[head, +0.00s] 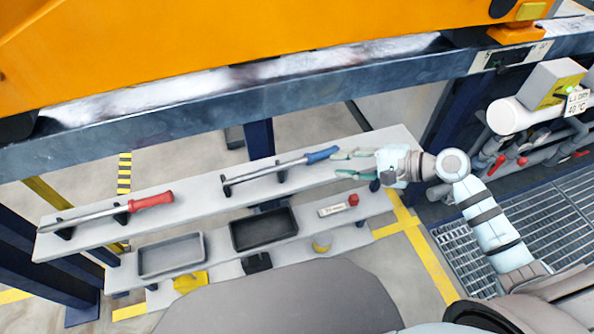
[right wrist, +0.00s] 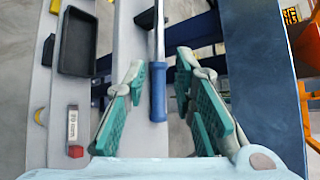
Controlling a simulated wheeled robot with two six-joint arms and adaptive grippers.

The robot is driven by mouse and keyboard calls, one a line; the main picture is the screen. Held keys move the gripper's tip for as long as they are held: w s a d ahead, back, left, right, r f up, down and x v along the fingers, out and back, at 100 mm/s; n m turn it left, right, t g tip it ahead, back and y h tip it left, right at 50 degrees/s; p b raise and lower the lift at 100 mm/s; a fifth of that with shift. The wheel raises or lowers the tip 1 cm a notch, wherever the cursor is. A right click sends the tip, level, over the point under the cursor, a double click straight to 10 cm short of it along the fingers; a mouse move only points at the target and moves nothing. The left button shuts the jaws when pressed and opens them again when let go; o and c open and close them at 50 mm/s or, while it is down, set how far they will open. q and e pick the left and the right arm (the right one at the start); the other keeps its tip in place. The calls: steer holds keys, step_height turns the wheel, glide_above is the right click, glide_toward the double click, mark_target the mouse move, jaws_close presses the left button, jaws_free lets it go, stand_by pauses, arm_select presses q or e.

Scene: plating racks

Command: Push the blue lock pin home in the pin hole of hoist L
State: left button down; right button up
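The blue lock pin (head: 290,163), a grey rod with a blue handle, lies on the upper white shelf, resting in dark cradles. My right gripper (head: 337,164) is open at the handle end of the pin. In the right wrist view the blue handle (right wrist: 158,92) lies between the two spread green-padded fingers, with gaps on both sides. Whether the handle is level with the fingers in height I cannot tell. My left gripper is out of view. I cannot make out the pin hole of hoist L.
A red-handled rod (head: 150,201) lies further left on the upper shelf (head: 215,210). Below are a grey tray (head: 172,272), a black tray (head: 264,249) and a small labelled block with a red end (head: 338,207). A blue-grey beam (head: 260,103) runs above the shelf under an orange body (head: 200,45). Pipes stand at right.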

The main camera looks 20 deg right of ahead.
mark_target(299, 162)
steer(key=b+x, duration=0.1)
steer(key=x, duration=0.5)
steer(key=b+x, duration=0.1)
steer(key=x, duration=0.6)
steer(key=shift+w+d+f, duration=0.2)
steer(key=shift+f, duration=0.1)
steer(key=shift+d, duration=0.1)
jaws_close()
steer(key=shift+r, duration=0.1)
